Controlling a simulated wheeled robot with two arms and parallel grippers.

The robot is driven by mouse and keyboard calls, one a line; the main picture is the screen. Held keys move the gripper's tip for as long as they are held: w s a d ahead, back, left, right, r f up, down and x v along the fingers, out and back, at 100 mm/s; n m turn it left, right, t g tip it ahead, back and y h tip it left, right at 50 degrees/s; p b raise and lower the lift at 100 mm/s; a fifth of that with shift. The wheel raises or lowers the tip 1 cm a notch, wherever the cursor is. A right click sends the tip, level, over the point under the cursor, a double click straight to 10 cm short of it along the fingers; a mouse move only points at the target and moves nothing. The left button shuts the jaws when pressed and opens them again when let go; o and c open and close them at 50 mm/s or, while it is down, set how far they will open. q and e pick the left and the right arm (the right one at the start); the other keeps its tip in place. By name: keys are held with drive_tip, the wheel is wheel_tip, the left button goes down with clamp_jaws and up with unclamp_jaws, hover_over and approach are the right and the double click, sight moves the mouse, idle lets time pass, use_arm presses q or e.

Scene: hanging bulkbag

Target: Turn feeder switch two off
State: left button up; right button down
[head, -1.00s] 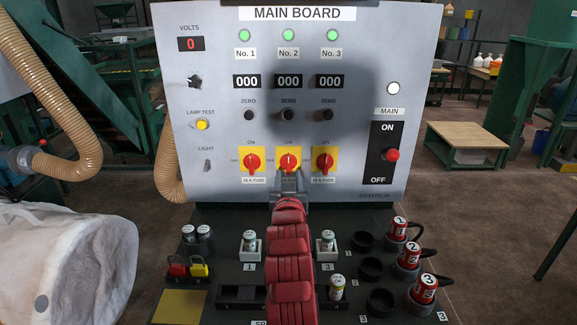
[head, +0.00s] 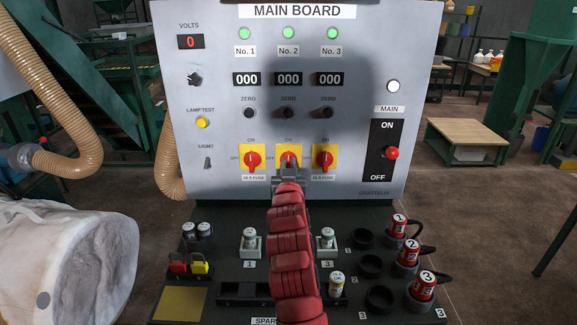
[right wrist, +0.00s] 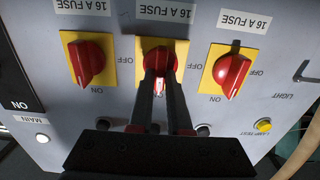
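Feeder switch two (head: 288,157) is the middle red rotary knob on a yellow plate on the main board. In the right wrist view its knob (right wrist: 156,58) appears upside down, with its white pointer mark toward ON. My right gripper (head: 289,172) reaches up to it from below. In the right wrist view the two dark fingers (right wrist: 161,85) lie on either side of the knob's handle, close against it, and partly hide it. My left gripper is not in view.
Matching red switches flank it: switch one (head: 252,160) and switch three (head: 323,160), both pointing to ON. The green lamps (head: 288,33) are lit. A main switch (head: 391,153) is at right.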

drive_tip(key=shift+n, duration=0.4)
drive_tip(key=n+p, duration=0.3)
drive_tip(key=n, duration=0.2)
drive_tip(key=n+p, duration=0.3)
drive_tip(key=n, duration=0.3)
drive_tip(key=n+p, duration=0.4)
drive_tip(key=n, duration=0.2)
drive_tip(key=shift+a+f, duration=0.35)
idle(0.5)
drive_tip(key=c, duration=0.9)
unclamp_jaws()
drive_tip(key=shift+o, duration=0.2)
drive_tip(key=shift+s, duration=0.15)
